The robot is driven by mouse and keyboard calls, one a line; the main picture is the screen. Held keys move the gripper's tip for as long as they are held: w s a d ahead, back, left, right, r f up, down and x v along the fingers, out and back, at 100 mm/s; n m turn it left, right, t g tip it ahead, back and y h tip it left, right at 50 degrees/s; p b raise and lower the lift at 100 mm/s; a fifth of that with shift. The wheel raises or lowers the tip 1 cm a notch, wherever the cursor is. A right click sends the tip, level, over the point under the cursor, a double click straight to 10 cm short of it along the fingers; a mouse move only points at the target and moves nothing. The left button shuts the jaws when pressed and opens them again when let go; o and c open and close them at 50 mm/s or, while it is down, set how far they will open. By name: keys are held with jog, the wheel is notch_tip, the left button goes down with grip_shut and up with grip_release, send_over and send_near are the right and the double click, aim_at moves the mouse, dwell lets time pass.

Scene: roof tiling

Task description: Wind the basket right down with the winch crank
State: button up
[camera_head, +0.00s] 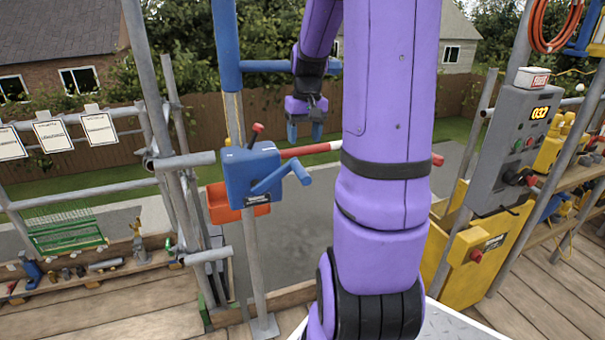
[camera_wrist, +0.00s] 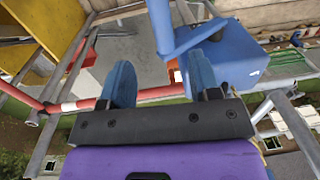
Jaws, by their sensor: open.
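The blue winch (camera_head: 250,172) stands on a grey post left of the middle in the head view. Its blue crank (camera_head: 268,183) sticks out from its front right side. My gripper (camera_head: 305,128) is open and empty, above and right of the winch. In the wrist view the winch (camera_wrist: 226,62) lies just past the right finger. The crank (camera_wrist: 160,22) shows ahead of the gap between the fingers (camera_wrist: 162,75), apart from them. I cannot tell for certain which thing is the basket; an orange-red bin (camera_head: 222,205) sits behind the winch, partly hidden by it.
A red-and-white bar (camera_head: 312,149) runs right from near the winch and passes behind my arm. A red-knobbed lever (camera_head: 256,130) stands up from the winch top. A grey control box (camera_head: 505,140) reading 032 is at right. Scaffold tubes (camera_head: 180,162) stand left of the winch.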

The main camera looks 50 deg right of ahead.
aim_at(301, 168)
jog(key=f, duration=1)
jog(key=shift+w+a+f, duration=0.2)
jog(key=shift+a+f, duration=0.05)
jog(key=shift+a, duration=0.05)
grip_shut()
jog(key=shift+w+r, duration=0.1)
jog(key=shift+r, duration=0.05)
